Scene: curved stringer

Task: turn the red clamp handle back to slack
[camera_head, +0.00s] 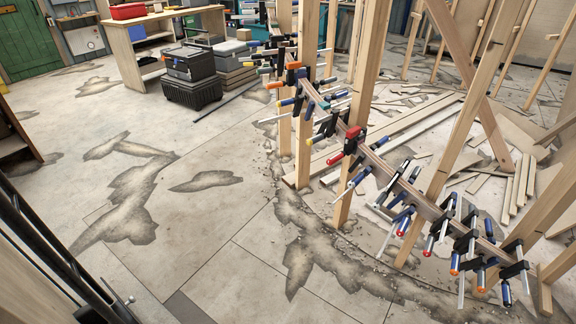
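A clamp with a red handle (336,158) sits on the curved wooden stringer (385,167), near the middle of the row of clamps. Its red part stands out toward the lower left of the black clamp body, and a second red patch shows just above it. The handle is too small in this view to tell how tight it is. Neighbouring clamps have mostly blue handles, some with orange or red ends. My gripper is not in view.
Upright wooden posts (357,110) stand along the stringer. Loose boards (420,122) and debris lie behind it. Black toolboxes (190,78) and a wooden workbench (120,50) stand at the back left. The cracked concrete floor left of the stringer is mostly open.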

